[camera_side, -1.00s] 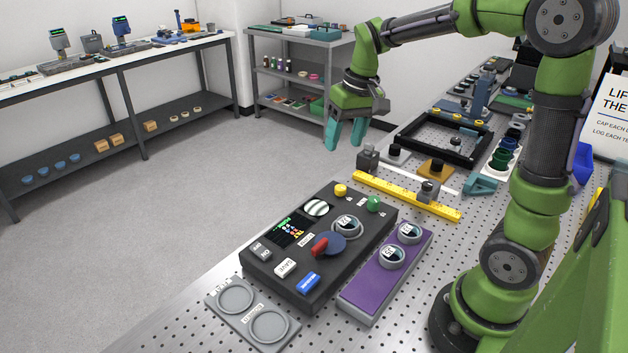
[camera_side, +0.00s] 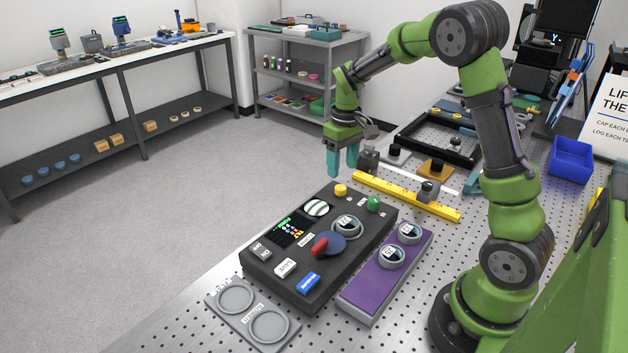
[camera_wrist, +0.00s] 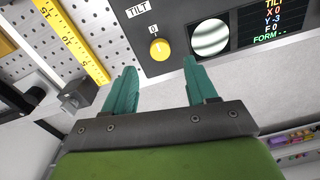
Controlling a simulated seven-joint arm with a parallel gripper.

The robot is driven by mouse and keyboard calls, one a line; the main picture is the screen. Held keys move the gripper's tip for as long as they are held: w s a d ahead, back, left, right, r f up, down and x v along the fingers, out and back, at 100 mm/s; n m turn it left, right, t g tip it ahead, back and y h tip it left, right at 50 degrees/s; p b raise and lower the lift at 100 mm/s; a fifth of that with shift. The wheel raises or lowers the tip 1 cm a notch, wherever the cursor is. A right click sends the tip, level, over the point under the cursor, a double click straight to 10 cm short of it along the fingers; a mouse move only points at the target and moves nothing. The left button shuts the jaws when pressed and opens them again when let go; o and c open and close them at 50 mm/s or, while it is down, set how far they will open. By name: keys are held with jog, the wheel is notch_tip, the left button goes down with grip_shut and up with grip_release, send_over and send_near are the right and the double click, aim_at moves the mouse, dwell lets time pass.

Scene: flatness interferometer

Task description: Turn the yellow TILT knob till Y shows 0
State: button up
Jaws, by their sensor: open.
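The yellow TILT knob (camera_side: 341,190) sits at the far corner of the black instrument box (camera_side: 330,279). In the wrist view the knob (camera_wrist: 160,49) lies ahead of my fingertips, beside the TILT label, with a white mark on its top.
A yellow ruler (camera_side: 405,195) and a dark block (camera_side: 368,160) lie close by. A purple tray (camera_side: 366,290) is at the right.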

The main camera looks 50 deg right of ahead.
aim_at(341, 187)
notch_tip(341, 187, down, 6)
jog(key=shift+a+f, duration=0.1)
jog(key=shift+c, duration=0.3)
jog(key=c, duration=1)
jog(key=shift+m, duration=0.3)
jog(key=m, duration=0.3)
jog(key=shift+m, duration=1.9)
